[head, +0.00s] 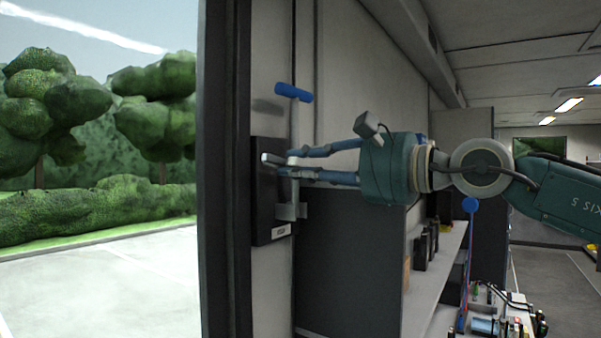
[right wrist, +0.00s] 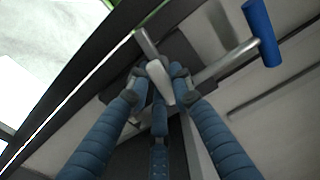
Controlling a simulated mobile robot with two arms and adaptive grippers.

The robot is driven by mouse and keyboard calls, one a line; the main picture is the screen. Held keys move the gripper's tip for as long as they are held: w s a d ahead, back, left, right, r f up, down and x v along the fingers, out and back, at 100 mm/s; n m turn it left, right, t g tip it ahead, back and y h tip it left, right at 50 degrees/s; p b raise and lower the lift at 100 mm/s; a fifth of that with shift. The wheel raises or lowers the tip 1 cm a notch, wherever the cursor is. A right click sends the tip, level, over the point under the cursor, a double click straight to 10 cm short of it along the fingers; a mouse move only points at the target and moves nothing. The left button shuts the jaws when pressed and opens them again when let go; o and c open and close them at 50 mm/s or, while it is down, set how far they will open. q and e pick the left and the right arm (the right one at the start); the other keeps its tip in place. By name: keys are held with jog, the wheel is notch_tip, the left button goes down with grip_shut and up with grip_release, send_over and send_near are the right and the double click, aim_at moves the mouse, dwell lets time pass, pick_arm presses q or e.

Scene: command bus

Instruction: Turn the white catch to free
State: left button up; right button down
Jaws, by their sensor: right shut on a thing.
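The white catch (right wrist: 160,85) is a pale, short bar on a black plate (head: 268,215) fixed to the wall beside the doorway. It also shows in the head view (head: 272,159), partly covered by my fingers. My right gripper (head: 291,165), with blue jointed fingers, reaches in from the right and is shut on the catch. In the right wrist view the fingertips (right wrist: 157,84) close around it from both sides. My left gripper is not in view.
A grey lever rod (head: 295,120) with a blue crossbar handle (head: 293,92) stands close behind the fingers. A grey cabinet panel (head: 350,260) and a shelf (head: 436,275) lie below my arm. The doorway at left opens onto pavement and trees.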

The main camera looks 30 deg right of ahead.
jog(key=m, duration=0.1)
jog(key=m+b, duration=0.1)
jog(key=m, duration=0.1)
jog(key=m+b, duration=0.1)
jog(key=shift+a+f+m, duration=0.1)
jog(key=shift+f+m, duration=0.15)
jog(key=shift+m, duration=0.05)
jog(key=m+b, duration=0.1)
jog(key=m, duration=0.2)
jog(key=shift+a+r+m, duration=0.1)
jog(key=shift+m, duration=0.2)
jog(key=m+b, duration=0.1)
jog(key=m, duration=0.2)
jog(key=shift+m, duration=0.3)
jog(key=shift+r+m+b, duration=0.2)
jog(key=shift+m+b, duration=0.3)
jog(key=shift+m, duration=1.7)
jog(key=c, duration=1.5)
grip_release()
jog(key=shift+c, duration=0.2)
jog(key=shift+r, duration=0.15)
jog(key=shift+s, duration=0.1)
